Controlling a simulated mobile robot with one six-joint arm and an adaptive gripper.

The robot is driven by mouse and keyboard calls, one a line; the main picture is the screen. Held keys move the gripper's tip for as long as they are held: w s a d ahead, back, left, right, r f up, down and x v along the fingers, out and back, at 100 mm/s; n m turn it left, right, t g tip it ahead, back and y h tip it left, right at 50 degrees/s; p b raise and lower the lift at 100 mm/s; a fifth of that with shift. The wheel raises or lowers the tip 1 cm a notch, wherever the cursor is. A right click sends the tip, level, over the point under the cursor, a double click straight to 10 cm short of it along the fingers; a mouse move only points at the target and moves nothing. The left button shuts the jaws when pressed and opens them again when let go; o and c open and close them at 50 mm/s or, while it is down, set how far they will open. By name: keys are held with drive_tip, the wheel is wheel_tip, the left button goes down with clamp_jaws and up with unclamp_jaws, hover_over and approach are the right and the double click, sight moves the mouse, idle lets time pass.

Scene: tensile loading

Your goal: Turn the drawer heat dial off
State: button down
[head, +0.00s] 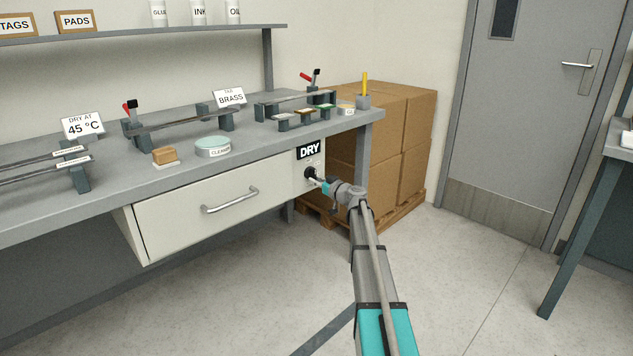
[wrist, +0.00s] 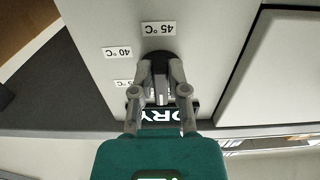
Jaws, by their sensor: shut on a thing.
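The black heat dial (head: 310,173) sits on the pale front panel under the DRY sign (head: 308,151), right of the drawer (head: 207,208). My gripper (head: 320,183) reaches it from the front right and is shut on it. In the upside-down wrist view, the fingertips (wrist: 160,72) close around the dial (wrist: 158,56). Labels reading 45 °C (wrist: 159,28) and 40 °C (wrist: 117,52) show near the dial, with another label (wrist: 123,83) partly hidden by a finger. I cannot tell which mark the dial points at. The drawer has a metal handle (head: 230,202).
The workbench (head: 245,150) above holds clamps, a "DRY AT 45 °C" card (head: 83,125), a BRASS card (head: 230,97) and a round cleaner tin (head: 213,147). Cardboard boxes (head: 400,140) stand on a pallet behind the bench's right end. Floor to the right is clear.

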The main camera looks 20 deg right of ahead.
drive_tip(key=c, duration=0.6)
unclamp_jaws()
drive_tip(key=shift+c, duration=0.2)
drive_tip(key=shift+s+d, duration=0.1)
drive_tip(key=v, duration=1.1)
drive_tip(key=shift+s, duration=0.4)
